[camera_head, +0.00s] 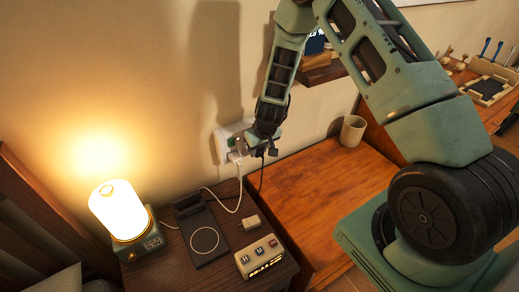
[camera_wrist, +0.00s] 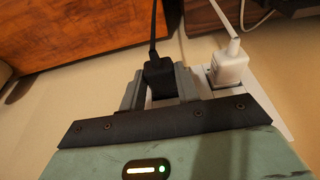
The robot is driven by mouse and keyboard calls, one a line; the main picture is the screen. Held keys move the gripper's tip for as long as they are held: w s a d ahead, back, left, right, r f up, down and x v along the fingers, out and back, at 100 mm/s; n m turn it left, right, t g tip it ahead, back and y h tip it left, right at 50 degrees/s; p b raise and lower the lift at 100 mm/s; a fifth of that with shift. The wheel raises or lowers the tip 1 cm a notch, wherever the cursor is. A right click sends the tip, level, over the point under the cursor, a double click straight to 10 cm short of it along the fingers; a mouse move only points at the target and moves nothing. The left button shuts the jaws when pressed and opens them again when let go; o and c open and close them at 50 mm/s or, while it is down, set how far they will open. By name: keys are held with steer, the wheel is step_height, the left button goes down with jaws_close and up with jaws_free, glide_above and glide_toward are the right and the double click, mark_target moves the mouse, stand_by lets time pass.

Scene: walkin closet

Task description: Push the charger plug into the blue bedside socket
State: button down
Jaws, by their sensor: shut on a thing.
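My gripper (camera_head: 262,146) is at the wall, in front of the right part of a white socket plate (camera_head: 222,149). In the wrist view my gripper (camera_wrist: 159,84) is shut on a black charger plug (camera_wrist: 158,72), with a grey finger on each side. The plug's black cable (camera_head: 262,178) hangs down toward the nightstand. A white plug (camera_wrist: 229,66) sits in the plate beside the held plug; it also shows in the head view (camera_head: 235,157). A small green patch shows on the plate. No blue socket is visible, and the held plug's contact with the plate is hidden.
The nightstand holds a lit lamp (camera_head: 117,212), a dark charging pad (camera_head: 204,236), a small beige block (camera_head: 249,219) and a beige clock-like box (camera_head: 259,257). A white cable (camera_head: 226,208) runs from the white plug. A cup (camera_head: 352,131) stands on the mostly clear wooden surface (camera_head: 325,190).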

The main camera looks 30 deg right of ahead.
steer(key=shift+w, duration=0.35)
steer(key=c, duration=0.9)
jaws_free()
steer(key=shift+c, duration=0.2)
steer(key=shift+r, duration=0.1)
